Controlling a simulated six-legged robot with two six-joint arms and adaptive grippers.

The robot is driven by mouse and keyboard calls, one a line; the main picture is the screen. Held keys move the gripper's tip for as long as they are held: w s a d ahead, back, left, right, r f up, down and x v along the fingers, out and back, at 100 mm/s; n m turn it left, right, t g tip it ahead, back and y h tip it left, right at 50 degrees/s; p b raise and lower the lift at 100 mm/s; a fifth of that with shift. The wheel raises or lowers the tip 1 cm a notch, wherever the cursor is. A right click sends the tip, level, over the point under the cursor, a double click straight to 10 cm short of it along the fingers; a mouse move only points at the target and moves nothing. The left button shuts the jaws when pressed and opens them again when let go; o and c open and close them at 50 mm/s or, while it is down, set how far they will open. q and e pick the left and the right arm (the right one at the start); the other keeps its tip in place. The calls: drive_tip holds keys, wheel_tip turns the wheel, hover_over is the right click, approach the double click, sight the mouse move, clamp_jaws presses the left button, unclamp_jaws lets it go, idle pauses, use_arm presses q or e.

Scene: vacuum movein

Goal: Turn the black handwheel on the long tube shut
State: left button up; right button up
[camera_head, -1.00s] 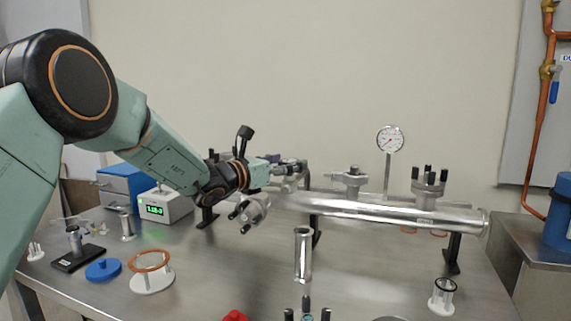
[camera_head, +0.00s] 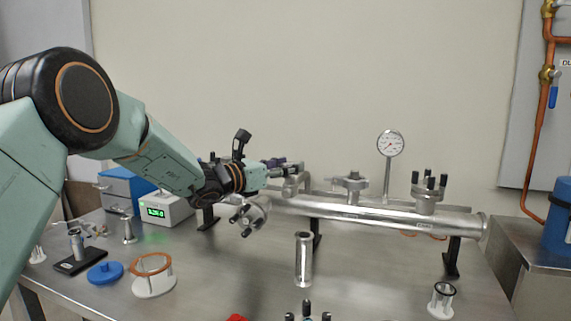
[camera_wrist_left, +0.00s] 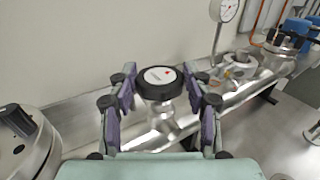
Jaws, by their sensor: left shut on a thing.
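The long tube (camera_head: 380,214) is a shiny metal pipe lying across the back of the bench on dark stands. The black handwheel (camera_wrist_left: 159,84) has a white top with a red mark and sits on a metal stem on the tube. My left gripper (camera_head: 294,164) reaches in from the left to the tube's left part. In the head view the wheel is mostly hidden by the gripper. My right gripper is not clearly seen.
A round gauge (camera_head: 390,143) stands on the tube, with flanged ports (camera_head: 428,190) beside it. A short metal cylinder (camera_head: 303,258) stands in front. A green-display box (camera_head: 166,209), a blue disc (camera_head: 105,272) and a copper ring on a stand (camera_head: 153,274) are at left. The bench's right front is mostly clear.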

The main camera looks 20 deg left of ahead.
use_arm(q)
drive_tip(key=shift+m+g+h+p, duration=0.35)
drive_tip(key=shift+m+g+h, duration=0.05)
drive_tip(key=shift+h, duration=0.3)
drive_tip(key=shift+f, duration=0.15)
drive_tip(key=o, duration=1.2)
drive_tip(key=shift+c, duration=0.2)
drive_tip(key=v, duration=1.1)
drive_tip(key=shift+a, duration=0.1)
drive_tip(key=shift+s+a, duration=0.2)
drive_tip(key=shift+s, duration=0.2)
